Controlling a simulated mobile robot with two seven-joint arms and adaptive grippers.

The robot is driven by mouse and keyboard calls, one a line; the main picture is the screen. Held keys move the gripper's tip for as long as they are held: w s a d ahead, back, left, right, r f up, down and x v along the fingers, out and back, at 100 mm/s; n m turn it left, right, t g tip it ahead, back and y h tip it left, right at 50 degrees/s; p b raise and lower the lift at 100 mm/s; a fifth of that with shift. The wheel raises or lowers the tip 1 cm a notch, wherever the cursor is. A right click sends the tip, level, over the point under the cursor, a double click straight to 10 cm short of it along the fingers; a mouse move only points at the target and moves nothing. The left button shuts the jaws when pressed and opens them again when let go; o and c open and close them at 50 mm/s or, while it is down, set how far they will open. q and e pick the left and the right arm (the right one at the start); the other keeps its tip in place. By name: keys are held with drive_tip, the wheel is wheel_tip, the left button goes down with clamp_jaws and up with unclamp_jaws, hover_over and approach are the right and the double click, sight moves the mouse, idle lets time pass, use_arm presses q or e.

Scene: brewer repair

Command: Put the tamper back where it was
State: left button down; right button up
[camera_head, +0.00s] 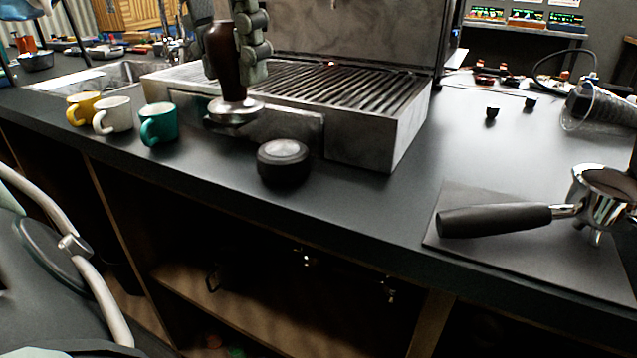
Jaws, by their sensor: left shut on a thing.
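The tamper has a dark brown handle (224,55) and a round polished metal base (235,110). It is upright, in front of the espresso machine (375,130) near its drip grille. A round black puck-like piece (283,162) sits on the counter just right of and nearer than the tamper. My right gripper is not in view.
Yellow (82,108), white (113,115) and green (159,124) mugs stand left of the tamper. A portafilter (500,218) rests on a dark mat (470,252) at the right. The dark counter (360,205) between puck and mat is clear; its front edge is close.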

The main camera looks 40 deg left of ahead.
use_arm(q)
drive_tip(key=w+d+f, duration=0.2)
drive_tip(key=w+f, duration=0.1)
drive_tip(key=w+d+f, duration=0.2)
drive_tip(key=w+f, duration=0.1)
drive_tip(key=f, duration=0.1)
drive_tip(key=w+d+f+p, duration=0.1)
drive_tip(key=w+d+f, duration=0.1)
drive_tip(key=w+f, duration=0.1)
drive_tip(key=shift+w+d+f, duration=0.15)
drive_tip(key=shift+w+f, duration=0.1)
drive_tip(key=shift+f, duration=0.2)
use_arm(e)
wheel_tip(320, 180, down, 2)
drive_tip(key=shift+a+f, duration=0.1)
use_arm(q)
drive_tip(key=shift+f, duration=0.1)
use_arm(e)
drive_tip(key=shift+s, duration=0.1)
